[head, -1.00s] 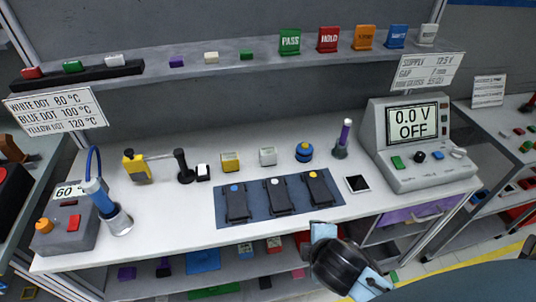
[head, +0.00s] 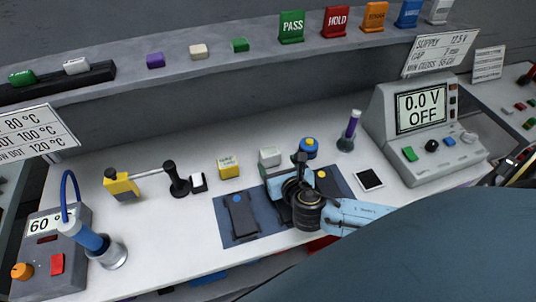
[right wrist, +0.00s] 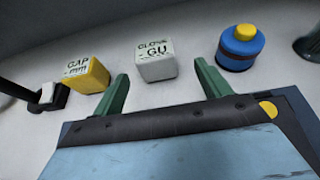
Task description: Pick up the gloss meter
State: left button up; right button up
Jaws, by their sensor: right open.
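The gloss meter is a small light-grey cube marked "GLOSS - GU" in the right wrist view (right wrist: 156,62). In the head view the gloss meter (head: 269,156) stands on the white bench behind the blue mat, just beyond my right gripper (head: 286,168). In the right wrist view my right gripper (right wrist: 162,75) is open, with its two green fingers pointing towards the cube. The cube shows between the fingertips and a little ahead of them. I cannot tell any contact. My left gripper is not in view.
A yellow gap meter (head: 229,168) stands left of the gloss meter. A blue round pot with a yellow top (head: 309,147) stands to its right. The blue mat (head: 228,236) holds dark modules, partly hidden by my right arm. A grey supply unit (head: 388,112) stands at the right.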

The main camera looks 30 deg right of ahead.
aim_at(273, 158)
jog(key=x, duration=0.2)
jog(key=shift+w+f, duration=0.15)
jog(key=shift+w, duration=0.2)
jog(key=shift+x, duration=0.95)
jog(key=w, duration=0.2)
jog(key=shift+w+f+b, duration=0.3)
jog(key=shift+w+f, duration=0.05)
jog(key=shift+w+d+f, duration=0.1)
jog(key=shift+w+f, duration=0.05)
jog(key=shift+w, duration=0.4)
jog(key=shift+c, duration=0.5)
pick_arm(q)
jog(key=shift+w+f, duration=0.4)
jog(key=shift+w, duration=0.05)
pick_arm(e)
jog(key=shift+d, duration=0.1)
jog(key=c, duration=1.1)
